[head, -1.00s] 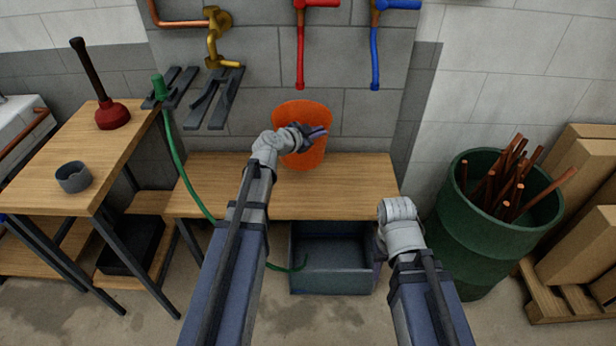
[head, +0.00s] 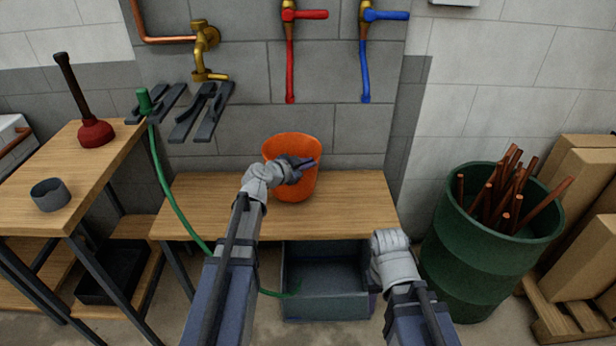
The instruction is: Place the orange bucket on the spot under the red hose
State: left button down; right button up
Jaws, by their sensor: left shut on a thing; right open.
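The orange bucket (head: 298,148) is upright at the middle of the low wooden bench (head: 350,205), below the red hose (head: 290,75). My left gripper (head: 303,165) is shut on the bucket at its near side. The arm hides part of the bucket's lower left, and I cannot tell whether its base touches the bench. The red hose hangs from a tap on the wall, its end above the bucket's rim. My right gripper (head: 388,242) is open and empty at the bench's front edge; its fingers are hard to see.
A blue hose (head: 364,75) hangs to the right of the red one. A grey bin (head: 325,305) stands under the bench. A green drum (head: 490,260) with copper pipes stands at right. A taller table (head: 100,165) with a plunger (head: 95,130) is at left. The bench's right part is clear.

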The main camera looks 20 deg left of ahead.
pick_arm(q)
jog(key=shift+f+b, duration=1.55)
jog(key=shift+f, duration=0.3)
jog(key=shift+f+b, duration=0.2)
jog(key=shift+b, duration=0.1)
jog(key=c, duration=1)
grip_release()
jog(key=shift+r, duration=0.15)
jog(key=p+v, duration=0.4)
jog(key=v, duration=0.8)
jog(key=shift+p, duration=0.4)
